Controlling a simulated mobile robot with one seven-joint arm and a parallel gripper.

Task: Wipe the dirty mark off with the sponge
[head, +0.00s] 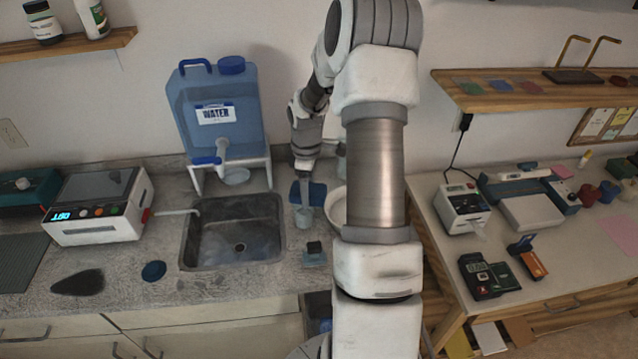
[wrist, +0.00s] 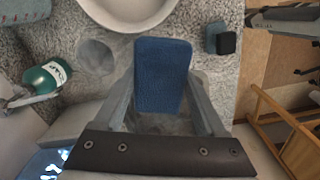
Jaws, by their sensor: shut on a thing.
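My gripper (head: 307,180) is shut on a blue rectangular sponge (head: 308,193) above the counter, right of the sink. In the wrist view the sponge (wrist: 162,75) sits between the two fingers of the gripper (wrist: 160,105) and points away from it. A dark oval mark (head: 78,282) lies on the counter at the far left, in front of the white device, well apart from the sponge. The mark does not show in the wrist view.
The sink (head: 235,235) lies between gripper and mark, with a blue water tank (head: 218,105) behind it. A dark blue round object (head: 153,271) lies right of the mark. A white device (head: 97,208) stands behind it. A clear cup (wrist: 95,57) and white bowl (wrist: 130,12) are near the sponge.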

